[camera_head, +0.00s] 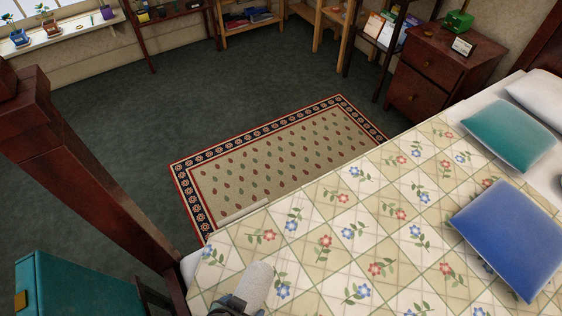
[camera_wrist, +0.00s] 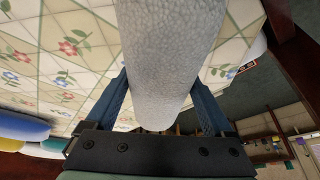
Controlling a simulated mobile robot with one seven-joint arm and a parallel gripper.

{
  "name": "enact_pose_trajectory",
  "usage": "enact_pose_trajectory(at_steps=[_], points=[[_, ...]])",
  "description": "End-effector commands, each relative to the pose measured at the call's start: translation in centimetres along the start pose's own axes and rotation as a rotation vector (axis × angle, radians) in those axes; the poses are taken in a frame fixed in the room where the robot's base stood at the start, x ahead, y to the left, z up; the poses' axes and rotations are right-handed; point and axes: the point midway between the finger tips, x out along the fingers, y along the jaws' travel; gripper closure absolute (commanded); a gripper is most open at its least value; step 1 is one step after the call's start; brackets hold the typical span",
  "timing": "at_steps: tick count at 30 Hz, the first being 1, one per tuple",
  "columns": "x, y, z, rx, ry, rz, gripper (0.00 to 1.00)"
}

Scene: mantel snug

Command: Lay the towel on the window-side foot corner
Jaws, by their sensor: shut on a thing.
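A rolled whitish towel (camera_head: 258,284) shows at the bottom of the head view, over the foot end of the bed's floral quilt (camera_head: 335,222). My gripper (camera_head: 236,302) is shut on its near end, and the gripper is partly cut off by the frame edge. In the wrist view the towel (camera_wrist: 170,55) runs between the two blue fingers (camera_wrist: 160,100). The quilt's far foot corner (camera_head: 212,250) lies just up and left of the towel. I cannot tell whether the towel touches the quilt.
A dark wooden bedpost (camera_head: 95,185) rises at the foot end, with a teal box (camera_head: 75,285) beyond it. Teal (camera_head: 508,134) and blue (camera_head: 508,238) pillows lie toward the head end. A patterned rug (camera_head: 275,160) covers floor beside the bed. The window (camera_head: 45,12) is at upper left.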

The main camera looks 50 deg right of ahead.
Motion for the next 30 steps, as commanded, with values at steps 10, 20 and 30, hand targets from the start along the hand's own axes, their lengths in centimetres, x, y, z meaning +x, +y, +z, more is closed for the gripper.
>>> enact_pose_trajectory(at_steps=[10, 20, 30], points=[[-1.0, 2.1, -2.7, 0.536, 0.009, 0.255, 0.85], [1.4, 2.5, -1.7, 0.565, 0.007, 0.275, 0.85], [5.4, 2.6, -0.1, 0.565, 0.007, 0.270, 0.85]])
